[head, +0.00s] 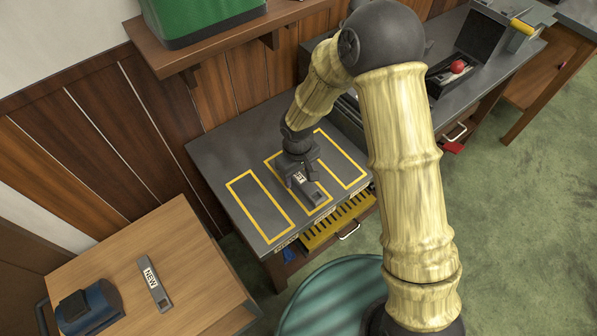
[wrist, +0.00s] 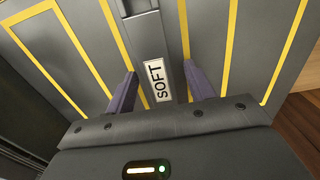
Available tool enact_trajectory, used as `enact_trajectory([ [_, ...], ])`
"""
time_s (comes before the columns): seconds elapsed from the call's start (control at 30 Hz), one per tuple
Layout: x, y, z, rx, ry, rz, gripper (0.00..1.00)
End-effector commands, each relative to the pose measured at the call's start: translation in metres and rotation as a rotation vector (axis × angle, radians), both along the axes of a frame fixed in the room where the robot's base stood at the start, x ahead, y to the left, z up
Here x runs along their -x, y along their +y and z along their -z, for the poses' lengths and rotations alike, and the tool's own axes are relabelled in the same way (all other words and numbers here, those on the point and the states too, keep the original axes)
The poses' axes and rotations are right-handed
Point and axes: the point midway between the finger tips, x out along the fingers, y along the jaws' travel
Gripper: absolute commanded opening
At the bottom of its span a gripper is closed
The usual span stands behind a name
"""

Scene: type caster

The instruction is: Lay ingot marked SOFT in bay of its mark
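The dark grey ingot marked SOFT (wrist: 157,80) lies in the middle yellow-outlined bay (head: 322,206) of the grey bench top, lengthwise between its two long lines. In the head view the ingot (head: 309,188) shows partly under my gripper (head: 299,180). In the wrist view my gripper (wrist: 161,80) points down with one finger on each side of the ingot. Strips of yellow line show between the fingers and the ingot, so the fingers look open and apart from it. The marks on the bench front are too small to read.
The left bay (head: 260,206) and right bay (head: 343,160) look empty. A partly open yellow drawer (head: 338,222) is below the bench. A shelf with a green box (head: 200,18) hangs above.

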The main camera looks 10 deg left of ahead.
Motion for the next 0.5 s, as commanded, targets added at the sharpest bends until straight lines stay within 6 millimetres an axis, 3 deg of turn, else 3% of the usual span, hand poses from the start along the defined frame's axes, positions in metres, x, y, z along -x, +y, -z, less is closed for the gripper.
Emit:
enact_trajectory([
  [0.27, -0.002, -0.002, -0.006, -0.002, -0.001, 0.006, 0.54],
  [0.5, -0.002, -0.001, -0.041, -0.002, -0.004, 0.006, 0.54],
])
